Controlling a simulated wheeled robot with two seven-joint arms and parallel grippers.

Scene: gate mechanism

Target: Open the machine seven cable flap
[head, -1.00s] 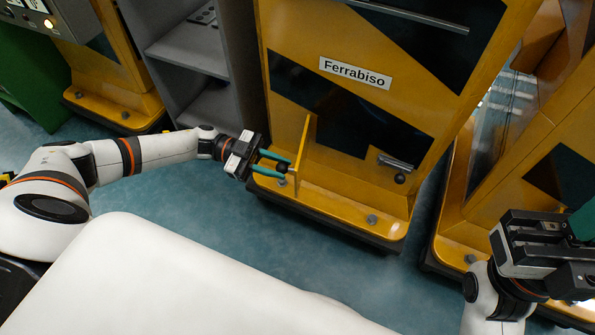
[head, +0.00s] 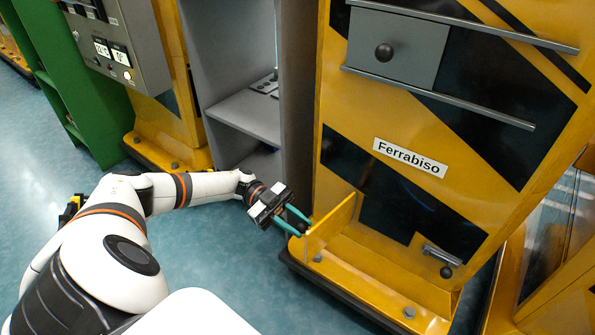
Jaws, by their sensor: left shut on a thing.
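The yellow machine marked Ferrabiso (head: 412,157) stands right of centre. Its cable flap (head: 330,226), a yellow plate low on the left of the front, stands swung out from the dark opening (head: 385,195). My left gripper (head: 303,227) is at the flap's outer edge, its teal fingers closed around a small dark knob (head: 303,228) there. The fingers hide most of the knob. My right gripper is out of view.
A latch bar with a black ball (head: 446,271) sits low right on the machine. A yellow ledge with bolts (head: 375,280) runs along its foot. A sliding plate with a knob (head: 395,48) is above. A grey shelf (head: 240,115) stands left; blue floor is clear in front.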

